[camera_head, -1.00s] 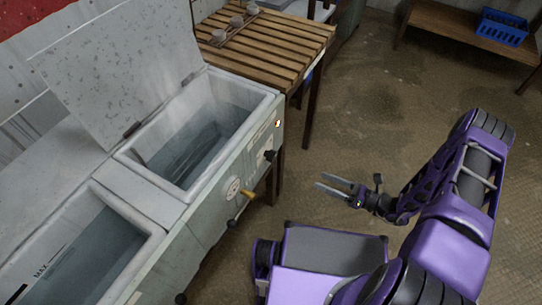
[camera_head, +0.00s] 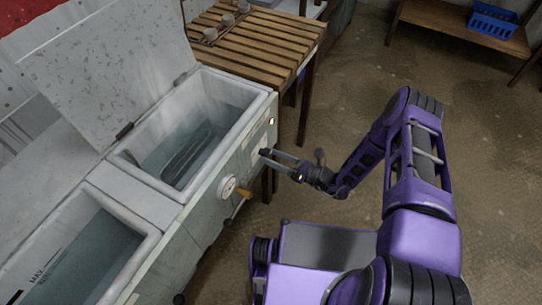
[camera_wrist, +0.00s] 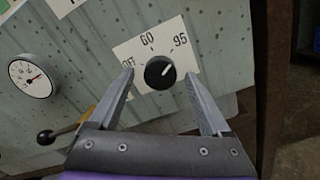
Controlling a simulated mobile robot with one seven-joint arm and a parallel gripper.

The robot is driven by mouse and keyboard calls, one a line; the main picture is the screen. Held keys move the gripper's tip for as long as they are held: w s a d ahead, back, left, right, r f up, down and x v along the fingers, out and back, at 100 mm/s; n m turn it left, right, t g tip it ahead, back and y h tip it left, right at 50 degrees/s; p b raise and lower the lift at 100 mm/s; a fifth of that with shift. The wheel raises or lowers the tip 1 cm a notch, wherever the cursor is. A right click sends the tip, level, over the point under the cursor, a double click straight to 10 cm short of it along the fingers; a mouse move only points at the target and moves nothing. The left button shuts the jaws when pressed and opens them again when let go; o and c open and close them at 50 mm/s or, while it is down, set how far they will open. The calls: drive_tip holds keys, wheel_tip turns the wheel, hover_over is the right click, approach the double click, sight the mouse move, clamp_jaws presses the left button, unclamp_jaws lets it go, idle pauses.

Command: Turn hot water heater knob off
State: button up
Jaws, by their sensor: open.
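My gripper (camera_head: 271,161) is at the front panel by the knob. In the wrist view my gripper (camera_wrist: 168,85) is open, one finger on each side of the knob. I cannot tell whether the fingers touch it.
A gauge (camera_wrist: 33,76) and a lever with a black ball end (camera_wrist: 47,137) are left of the knob. A slatted wooden table (camera_head: 265,45) with small cups stands behind the heater. A blue basket (camera_head: 492,22) sits on a far bench. The floor at right is clear.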

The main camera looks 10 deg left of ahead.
drive_tip(key=shift+w+a, duration=0.15)
drive_tip(key=shift+a, duration=0.35)
clamp_jaws()
